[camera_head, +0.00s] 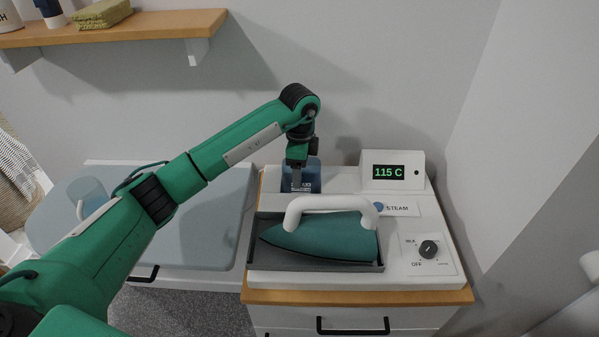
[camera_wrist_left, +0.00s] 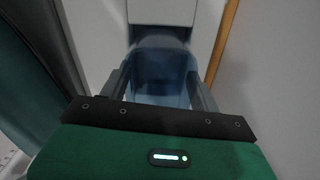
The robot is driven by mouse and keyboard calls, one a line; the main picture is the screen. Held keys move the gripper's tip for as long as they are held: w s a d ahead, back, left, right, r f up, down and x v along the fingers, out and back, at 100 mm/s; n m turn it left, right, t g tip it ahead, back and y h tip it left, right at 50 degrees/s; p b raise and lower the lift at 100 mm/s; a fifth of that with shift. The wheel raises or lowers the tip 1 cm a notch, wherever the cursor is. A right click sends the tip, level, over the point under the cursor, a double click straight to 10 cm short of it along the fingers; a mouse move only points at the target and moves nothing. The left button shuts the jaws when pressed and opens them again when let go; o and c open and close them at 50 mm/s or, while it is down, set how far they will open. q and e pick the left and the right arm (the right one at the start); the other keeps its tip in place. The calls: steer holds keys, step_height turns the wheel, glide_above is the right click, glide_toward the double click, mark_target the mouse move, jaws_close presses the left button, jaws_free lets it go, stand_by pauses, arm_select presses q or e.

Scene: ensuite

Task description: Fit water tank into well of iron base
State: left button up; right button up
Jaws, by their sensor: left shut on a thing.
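The iron base (camera_head: 405,207) is a white unit on the cabinet, with a display reading 115 C, a dial and a STEAM label. The blue, see-through water tank (camera_head: 313,172) is at the base's back left, upright as far as I can tell. My left gripper (camera_head: 297,180) is shut on the tank from above. In the left wrist view the tank (camera_wrist_left: 158,92) sits between the two fingers of my gripper (camera_wrist_left: 160,88). The well is hidden behind the tank and gripper, so I cannot tell how deep the tank sits. My right gripper is not in view.
A teal iron (camera_head: 322,238) with a white handle rests in the grey tray (camera_head: 262,256) at the front of the base. A wooden shelf (camera_head: 150,27) is at upper left.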

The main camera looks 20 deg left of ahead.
arm_select(q)
steer(key=shift+r, duration=0.15)
steer(key=o, duration=1.1)
steer(key=shift+f, duration=0.2)
steer(key=shift+o, duration=0.2)
